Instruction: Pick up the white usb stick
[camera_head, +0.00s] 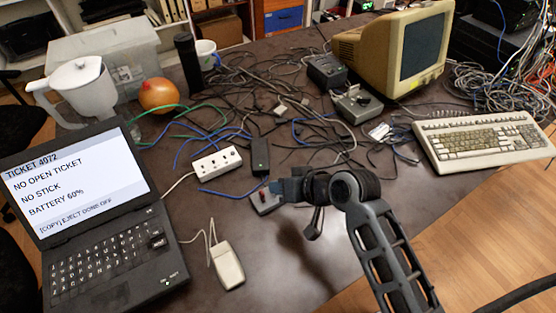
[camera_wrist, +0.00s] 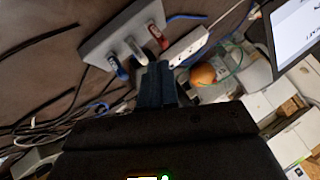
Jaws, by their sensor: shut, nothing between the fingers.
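The white usb stick (camera_wrist: 136,50) shows in the wrist view, standing out from a grey block (camera_wrist: 112,38) between a blue stick (camera_wrist: 118,66) and a red stick (camera_wrist: 157,35). My gripper (camera_wrist: 158,68) is shut and empty. Its fingertips appear close to the white stick's outer end; whether they touch it I cannot tell. In the head view my gripper (camera_head: 276,187) is over the far right part of the grey block (camera_head: 266,207). I cannot make out the white stick there.
A white power strip (camera_head: 216,164) and a black adapter (camera_head: 260,154) lie just behind the block. A laptop (camera_head: 95,215) and a mouse (camera_head: 228,264) are to the left and front. Tangled cables (camera_head: 300,100) cover the back. The table's front middle is clear.

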